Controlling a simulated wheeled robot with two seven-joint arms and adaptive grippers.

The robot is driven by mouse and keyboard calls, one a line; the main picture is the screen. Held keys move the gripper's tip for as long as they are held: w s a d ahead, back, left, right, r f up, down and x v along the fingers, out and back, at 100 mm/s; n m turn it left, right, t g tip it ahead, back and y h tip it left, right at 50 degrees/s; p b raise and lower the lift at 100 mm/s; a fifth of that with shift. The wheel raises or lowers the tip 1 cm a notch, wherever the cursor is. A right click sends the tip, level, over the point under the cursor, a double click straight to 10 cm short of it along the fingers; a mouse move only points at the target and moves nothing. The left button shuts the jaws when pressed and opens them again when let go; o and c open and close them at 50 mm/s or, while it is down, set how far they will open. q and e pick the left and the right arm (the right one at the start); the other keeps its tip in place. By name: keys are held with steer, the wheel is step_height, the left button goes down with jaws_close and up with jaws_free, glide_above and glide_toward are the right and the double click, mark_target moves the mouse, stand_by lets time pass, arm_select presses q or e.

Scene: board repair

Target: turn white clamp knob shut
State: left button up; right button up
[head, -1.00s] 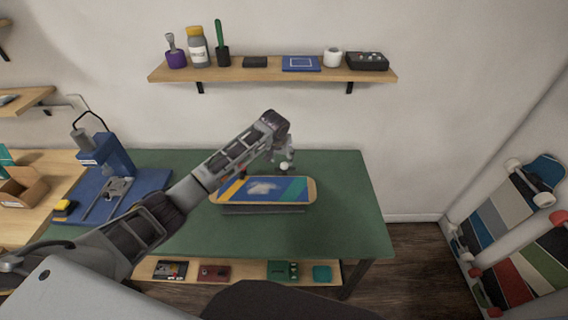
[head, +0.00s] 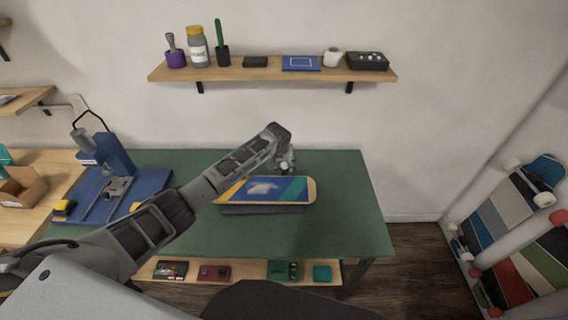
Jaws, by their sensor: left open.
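The small white clamp knob (head: 284,167) shows at the back edge of the skateboard deck (head: 265,189). The deck is blue, yellow and teal with a white picture and lies on a dark support on the green table. My left gripper (head: 286,164) is right at the knob, pointing down with its jaws open. The fingers are small in this view, and I cannot tell whether they touch the knob. My right gripper is not in view.
The green table (head: 345,215) is clear to the right of the deck. A blue press (head: 112,165) stands at the left. A wall shelf (head: 270,76) with jars and small items hangs behind. A lower shelf (head: 250,272) holds several boxes.

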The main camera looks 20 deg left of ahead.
arm_select(q)
steer(key=c, duration=1)
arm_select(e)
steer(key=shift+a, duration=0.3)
